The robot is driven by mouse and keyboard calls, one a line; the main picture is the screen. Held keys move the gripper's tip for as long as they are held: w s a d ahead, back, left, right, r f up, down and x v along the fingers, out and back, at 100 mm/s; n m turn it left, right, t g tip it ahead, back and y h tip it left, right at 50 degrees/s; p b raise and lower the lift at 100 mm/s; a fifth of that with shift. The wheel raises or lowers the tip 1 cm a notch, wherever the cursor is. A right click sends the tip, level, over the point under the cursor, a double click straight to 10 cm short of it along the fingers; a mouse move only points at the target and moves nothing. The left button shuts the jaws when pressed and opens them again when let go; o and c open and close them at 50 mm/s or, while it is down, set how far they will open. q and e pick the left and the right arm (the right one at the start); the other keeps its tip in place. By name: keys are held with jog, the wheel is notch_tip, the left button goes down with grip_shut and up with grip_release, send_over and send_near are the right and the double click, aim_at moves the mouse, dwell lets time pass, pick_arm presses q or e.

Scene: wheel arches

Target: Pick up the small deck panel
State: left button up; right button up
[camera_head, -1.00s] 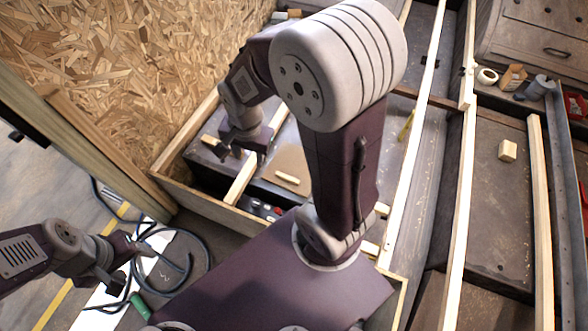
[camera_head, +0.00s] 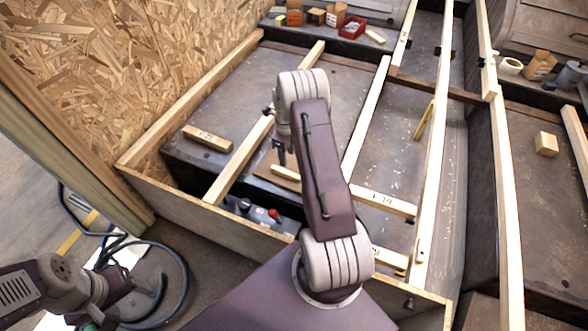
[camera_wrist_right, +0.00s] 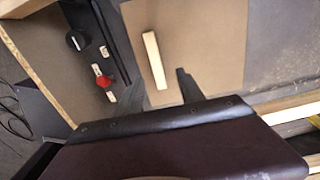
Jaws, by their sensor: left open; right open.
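The small deck panel (camera_head: 266,165) is a flat tan board lying on the dark deck between two pale battens. A short pale wooden strip (camera_head: 285,172) lies on it. In the right wrist view the panel (camera_wrist_right: 205,45) fills the upper middle, with the strip (camera_wrist_right: 154,60) upright in the picture. My right gripper (camera_wrist_right: 159,88) is open, its two fingers pointing at the panel on either side of the strip's near end; contact cannot be told. In the head view my right gripper (camera_head: 282,158) is over the panel and partly hides it. My left gripper (camera_head: 125,288) is at lower left, away from the panel.
A red knob (camera_head: 274,214) and a black knob (camera_head: 245,204) sit below the panel. Wooden battens (camera_head: 236,160) cross the deck. A coiled hose (camera_head: 180,275) lies on the floor by my left gripper. Small boxes and a red tray (camera_head: 352,27) stand at the back.

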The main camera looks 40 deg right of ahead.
aim_at(286, 171)
notch_tip(286, 171, down, 4)
jog(key=shift+a+b, duration=0.1)
jog(key=shift+b, duration=0.9)
jog(key=f+b, duration=0.2)
jog(key=f, duration=0.1)
jog(key=f+b, duration=0.1)
jog(key=shift+a+f, duration=0.25)
jog(key=shift+a, duration=0.1)
jog(key=shift+f, duration=0.35)
jog(key=shift+r, duration=0.15)
grip_shut()
